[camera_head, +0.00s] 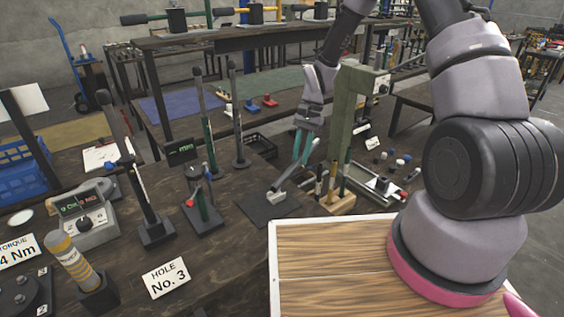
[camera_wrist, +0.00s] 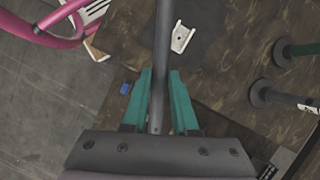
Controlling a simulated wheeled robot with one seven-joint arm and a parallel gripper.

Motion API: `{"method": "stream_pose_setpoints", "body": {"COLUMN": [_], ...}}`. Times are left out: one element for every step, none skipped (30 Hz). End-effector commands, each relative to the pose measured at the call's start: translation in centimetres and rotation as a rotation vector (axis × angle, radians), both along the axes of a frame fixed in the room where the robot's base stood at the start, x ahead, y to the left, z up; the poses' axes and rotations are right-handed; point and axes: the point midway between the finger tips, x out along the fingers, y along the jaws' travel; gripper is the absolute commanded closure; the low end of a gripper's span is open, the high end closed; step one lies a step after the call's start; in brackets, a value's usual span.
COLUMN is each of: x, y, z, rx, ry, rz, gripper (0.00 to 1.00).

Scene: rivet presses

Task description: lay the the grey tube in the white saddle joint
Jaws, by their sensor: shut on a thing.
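My gripper (camera_head: 302,160), with teal fingers, is shut on the grey tube (camera_wrist: 162,55). In the wrist view the tube runs straight up the picture from between the fingers (camera_wrist: 160,103). In the head view the tube (camera_head: 287,178) slopes down and left from the fingertips. The white saddle joint (camera_head: 277,197) lies on a dark square mat on the bench. In the wrist view the joint (camera_wrist: 182,37) shows just right of the tube. The tube looks to be above the mat, beside the joint rather than in its channel; its exact height is hard to tell.
A wooden block with upright tools (camera_head: 330,203) stands close right of the mat. A green press frame (camera_head: 345,110) rises behind it. Posts on dark bases (camera_head: 203,215) stand to the left. A wood-topped board (camera_head: 340,265) is in front.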

Motion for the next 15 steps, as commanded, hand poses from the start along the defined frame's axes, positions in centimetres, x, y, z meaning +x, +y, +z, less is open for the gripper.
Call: {"method": "stream_pose_setpoints", "body": {"x": [-1.3, -1.9, -2.6, -3.1, -3.5, -4.0, -4.3, -4.6, -4.8, -4.9, -5.0, -5.1, -5.1, -5.1, -5.1], "y": [1.8, 2.8, 3.9, 4.6, 5.3, 5.9, 6.3, 6.7, 7.0, 7.2, 7.3, 7.4, 7.5, 7.5, 7.5], "z": [-0.1, -0.1, -0.1, -0.2, -0.2, -0.2, -0.2, -0.2, -0.2, -0.2, -0.2, -0.2, -0.2, -0.2, -0.2], "rx": [0.002, 0.002, 0.002, 0.001, 0.001, 0.001, 0.000, 0.000, 0.000, -0.001, 0.000, -0.001, -0.001, -0.001, -0.001], "ry": [0.001, 0.002, 0.001, 0.002, 0.002, 0.001, 0.000, 0.001, 0.000, -0.001, -0.001, -0.001, -0.001, -0.001, -0.001], "rz": [-0.073, -0.123, -0.186, -0.227, -0.265, -0.309, -0.336, -0.359, -0.382, -0.397, -0.406, -0.414, -0.418, -0.419, -0.419], "gripper": [1.00, 1.00, 1.00, 1.00, 1.00, 1.00, 1.00, 1.00, 1.00, 1.00, 1.00, 1.00, 1.00, 1.00, 1.00]}}
